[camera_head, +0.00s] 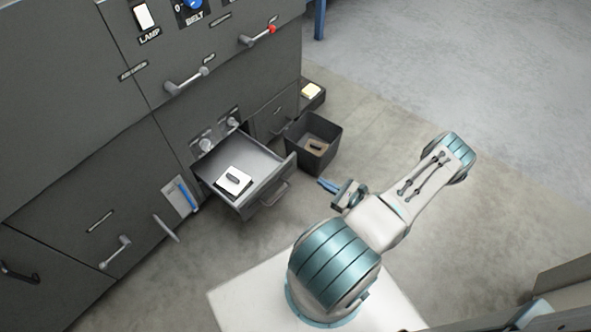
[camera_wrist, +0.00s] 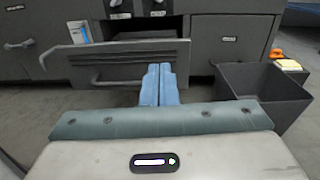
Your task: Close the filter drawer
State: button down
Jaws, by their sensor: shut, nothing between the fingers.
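The filter drawer (camera_head: 268,203) is a grey drawer pulled well out of the dark grey cabinet in the head view. A white block with a dark mark (camera_head: 233,181) lies inside it. The drawer has a bar handle on its front panel. In the wrist view the drawer front (camera_wrist: 118,62) faces me, with its handle (camera_wrist: 112,84) across it. My gripper (camera_head: 322,183) is shut and empty, to the right of the drawer front in the head view. In the wrist view its blue fingers (camera_wrist: 160,84) are together and overlap the right part of the drawer front; I cannot tell whether they touch it.
A dark open bin (camera_head: 326,130) with a brown item inside stands on the floor right of the drawer; it also shows in the wrist view (camera_wrist: 262,90). A yellow item (camera_head: 311,90) lies behind it. The cabinet (camera_head: 75,75) carries several handles and knobs.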

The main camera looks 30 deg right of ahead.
aim_at(288, 162)
jog(key=shift+m+t+h, duration=0.4)
jog(key=shift+m+h, duration=0.1)
jog(key=x, duration=0.4)
jog(key=f+b+x, duration=0.1)
jog(key=x, duration=0.4)
jog(key=b+x, duration=0.1)
jog(key=x, duration=0.3)
jog(key=shift+w+f, duration=0.2)
jog(key=shift+f, duration=0.2)
